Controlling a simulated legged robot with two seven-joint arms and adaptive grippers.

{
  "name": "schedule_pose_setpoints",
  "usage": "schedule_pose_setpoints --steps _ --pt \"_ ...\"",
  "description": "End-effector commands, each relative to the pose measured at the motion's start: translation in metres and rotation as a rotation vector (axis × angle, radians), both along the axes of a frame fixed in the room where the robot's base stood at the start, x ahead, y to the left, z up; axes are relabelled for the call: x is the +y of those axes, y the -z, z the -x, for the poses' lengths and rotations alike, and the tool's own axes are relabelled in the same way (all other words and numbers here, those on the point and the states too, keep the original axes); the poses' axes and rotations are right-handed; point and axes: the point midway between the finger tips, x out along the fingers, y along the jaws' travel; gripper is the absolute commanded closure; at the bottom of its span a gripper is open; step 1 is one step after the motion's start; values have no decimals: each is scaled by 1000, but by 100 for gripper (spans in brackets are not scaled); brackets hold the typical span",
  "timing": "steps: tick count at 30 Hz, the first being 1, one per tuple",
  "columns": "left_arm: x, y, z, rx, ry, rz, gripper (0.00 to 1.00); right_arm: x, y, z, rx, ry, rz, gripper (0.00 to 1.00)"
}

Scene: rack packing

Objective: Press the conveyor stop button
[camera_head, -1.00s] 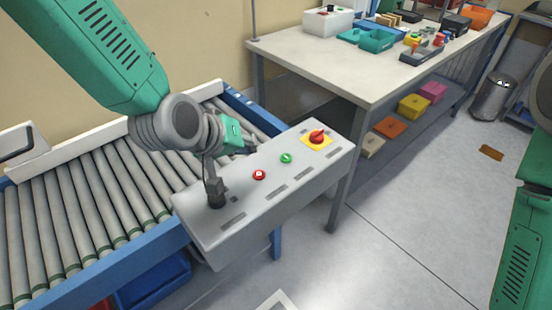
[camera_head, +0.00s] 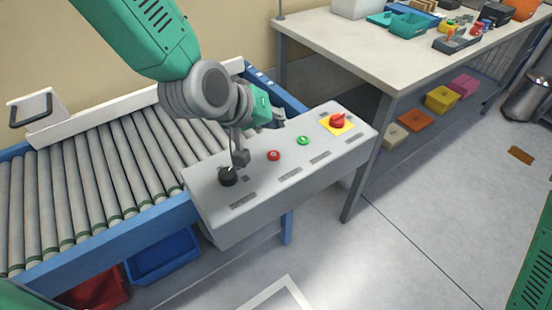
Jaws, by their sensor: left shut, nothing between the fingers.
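The grey control panel (camera_head: 300,170) at the end of the conveyor carries a small red button (camera_head: 273,155) with a white mark, a green button (camera_head: 303,140), and a black knob (camera_head: 228,176). A large red knob (camera_head: 337,121) sits on a yellow plate at the panel's far right. My left gripper (camera_head: 240,158) is shut and empty. Its tip points down over the panel, between the black knob and the small red button, left of that button. I cannot tell whether it touches the panel. My right gripper is out of view.
The roller conveyor (camera_head: 110,175) lies left of the panel, with blue (camera_head: 165,255) and red (camera_head: 98,292) bins below. A worktable (camera_head: 400,55) with trays stands behind right. Bare floor (camera_head: 420,220) is in front right.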

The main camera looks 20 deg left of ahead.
Motion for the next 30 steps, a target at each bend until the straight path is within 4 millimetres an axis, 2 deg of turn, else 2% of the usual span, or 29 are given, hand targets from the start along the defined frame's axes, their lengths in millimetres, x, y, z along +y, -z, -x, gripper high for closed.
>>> schedule_pose_setpoints --steps 1,6,12,30 --pt "1 14 0 2 -1 1 100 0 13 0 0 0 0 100" --pt "2 40 0 1 -1 1 100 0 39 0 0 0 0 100" --pt "1 59 0 1 -1 1 100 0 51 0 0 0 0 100" --pt "1 62 0 0 -1 1 100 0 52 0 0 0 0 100"
